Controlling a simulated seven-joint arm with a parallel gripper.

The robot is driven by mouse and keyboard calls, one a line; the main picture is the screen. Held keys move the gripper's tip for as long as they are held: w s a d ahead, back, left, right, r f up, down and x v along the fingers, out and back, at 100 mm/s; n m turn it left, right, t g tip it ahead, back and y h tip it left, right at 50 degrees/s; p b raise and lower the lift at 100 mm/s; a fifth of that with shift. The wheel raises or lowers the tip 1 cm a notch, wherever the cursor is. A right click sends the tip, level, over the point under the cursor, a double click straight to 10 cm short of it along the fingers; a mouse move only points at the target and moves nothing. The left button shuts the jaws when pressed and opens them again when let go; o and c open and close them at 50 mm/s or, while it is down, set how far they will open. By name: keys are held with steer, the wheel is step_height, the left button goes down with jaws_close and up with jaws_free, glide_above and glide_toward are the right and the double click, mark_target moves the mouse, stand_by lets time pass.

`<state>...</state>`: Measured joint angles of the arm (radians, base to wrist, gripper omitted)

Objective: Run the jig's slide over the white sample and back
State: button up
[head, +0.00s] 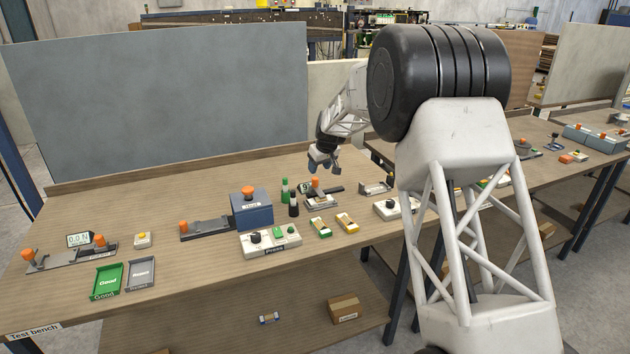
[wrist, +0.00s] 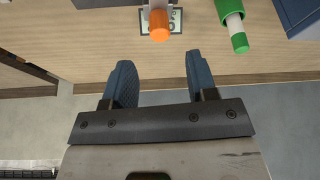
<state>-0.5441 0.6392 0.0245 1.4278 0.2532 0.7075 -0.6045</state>
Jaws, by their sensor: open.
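My gripper (head: 325,167) hangs above the back middle of the bench, pointing down, open and empty. In the wrist view its two blue fingers (wrist: 159,82) are spread apart with nothing between them. A small jig (head: 332,189) with a dark rail stands below the gripper. An orange knob (head: 315,182), which looks like the handle of its slide, rises beside a small display. The knob also shows in the wrist view (wrist: 159,26), ahead of the fingers and apart from them. I cannot make out the white sample clearly.
A blue press (head: 252,212) stands left of the jig, with green and dark bottles (head: 293,205) between them. Green and grey trays (head: 141,276) and a tester (head: 70,259) are at left.

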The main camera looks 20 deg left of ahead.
mark_target(315, 178)
steer(key=shift+a+f, duration=0.1)
steer(key=shift+f, duration=0.05)
steer(key=shift+x, duration=3.75)
steer(key=shift+w, duration=0.1)
jaws_close()
